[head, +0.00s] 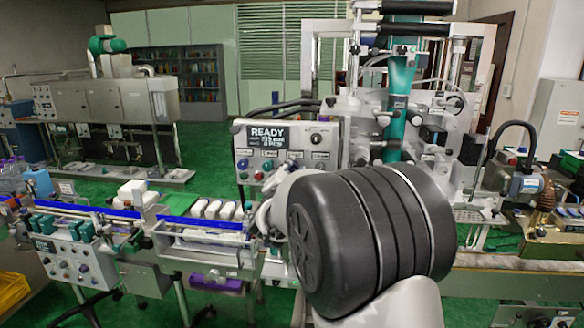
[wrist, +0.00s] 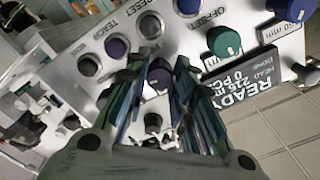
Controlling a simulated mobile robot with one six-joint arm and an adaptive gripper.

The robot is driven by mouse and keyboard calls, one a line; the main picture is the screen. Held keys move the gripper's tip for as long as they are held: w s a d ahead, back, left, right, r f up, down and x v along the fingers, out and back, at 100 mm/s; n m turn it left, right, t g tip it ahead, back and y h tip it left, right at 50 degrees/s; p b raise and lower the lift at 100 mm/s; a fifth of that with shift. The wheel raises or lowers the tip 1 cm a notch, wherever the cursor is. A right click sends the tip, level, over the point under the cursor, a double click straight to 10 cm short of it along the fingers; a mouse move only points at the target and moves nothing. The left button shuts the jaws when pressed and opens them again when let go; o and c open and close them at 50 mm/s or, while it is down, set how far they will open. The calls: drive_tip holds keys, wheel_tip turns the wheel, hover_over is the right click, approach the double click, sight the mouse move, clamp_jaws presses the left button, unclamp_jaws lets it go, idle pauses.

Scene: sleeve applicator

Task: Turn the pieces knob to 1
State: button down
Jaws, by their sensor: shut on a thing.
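The control panel (head: 290,140) stands in the middle of the head view, with a lit display (head: 270,136) reading READY. In the wrist view the panel's display (wrist: 246,95) is tilted and shows 0 PCS. My gripper (wrist: 160,66) has its two fingers on either side of a small dark purple knob (wrist: 160,76) and is shut on it. I cannot read a label or pointer on this knob, so I cannot tell its setting or whether it is the pieces knob.
A conveyor with white packs (head: 212,208) runs to the left of my arm.

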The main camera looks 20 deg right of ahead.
drive_tip(key=n+p, duration=0.2)
drive_tip(key=n, duration=0.2)
drive_tip(key=shift+r+n, duration=0.1)
drive_tip(key=shift+n, duration=0.2)
drive_tip(key=n+p, duration=0.2)
drive_tip(key=n, duration=0.3)
drive_tip(key=shift+p, duration=0.4)
drive_tip(key=n+p, duration=0.2)
drive_tip(key=n, duration=0.4)
drive_tip(key=shift+p, duration=0.35)
drive_tip(key=shift+n+p, duration=0.95)
drive_tip(key=shift+n, duration=1.25)
drive_tip(key=shift+d, duration=0.1)
drive_tip(key=c, duration=1.3)
unclamp_jaws()
drive_tip(key=shift+c, duration=0.2)
drive_tip(key=v, duration=1.2)
